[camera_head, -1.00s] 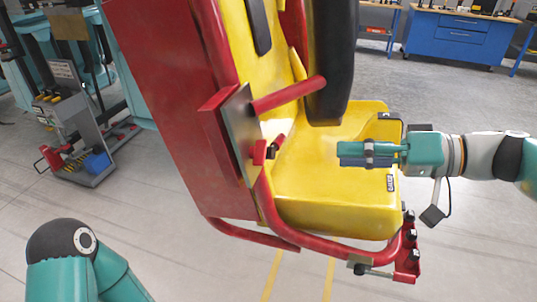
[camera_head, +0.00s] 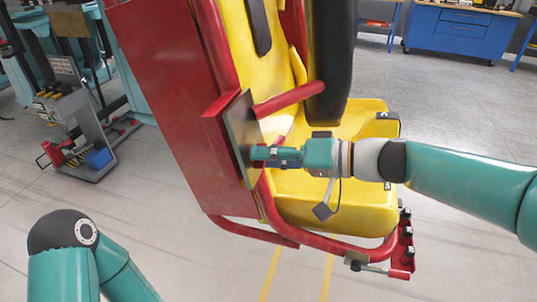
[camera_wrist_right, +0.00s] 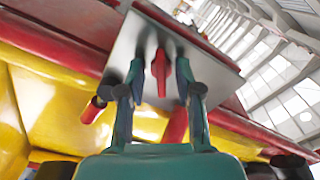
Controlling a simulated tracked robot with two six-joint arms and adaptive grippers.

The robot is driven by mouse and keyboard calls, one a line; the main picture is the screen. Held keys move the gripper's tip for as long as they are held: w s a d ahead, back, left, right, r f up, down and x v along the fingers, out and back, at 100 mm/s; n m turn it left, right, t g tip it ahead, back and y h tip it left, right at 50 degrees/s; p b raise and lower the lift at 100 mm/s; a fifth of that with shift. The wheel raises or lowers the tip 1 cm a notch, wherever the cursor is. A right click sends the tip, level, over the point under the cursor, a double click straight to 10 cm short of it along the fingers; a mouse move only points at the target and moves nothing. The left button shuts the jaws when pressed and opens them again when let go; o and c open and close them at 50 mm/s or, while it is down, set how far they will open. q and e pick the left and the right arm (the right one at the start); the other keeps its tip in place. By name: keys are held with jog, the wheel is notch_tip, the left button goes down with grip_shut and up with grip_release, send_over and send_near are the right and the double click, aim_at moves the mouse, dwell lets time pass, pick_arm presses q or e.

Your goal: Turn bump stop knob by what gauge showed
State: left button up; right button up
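The red knob (camera_wrist_right: 161,72) stands out from a grey metal plate (camera_wrist_right: 140,45) in the right wrist view. The plate is on the side of the yellow and red coaster seat (camera_head: 340,205), and it shows edge-on in the head view (camera_head: 240,125). My right gripper (camera_head: 256,153) reaches the plate from the right. In the wrist view its open fingers (camera_wrist_right: 160,75) are either side of the knob, with visible gaps. In the head view the fingers hide the knob. My left arm shows at the lower left, but its gripper is out of view. I cannot make out a gauge.
A red bar (camera_head: 289,98) juts out just above my right gripper. A red tubular frame (camera_head: 330,246) curves below the seat. A grey cart (camera_head: 90,130) with a red tool stands at the left. A blue workbench (camera_head: 460,35) is at the back right.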

grip_shut()
jog(key=shift+f+m, duration=0.1)
jog(key=shift+m, duration=0.3)
jog(key=shift+m+b, duration=0.5)
jog(key=shift+m, duration=3)
grip_release()
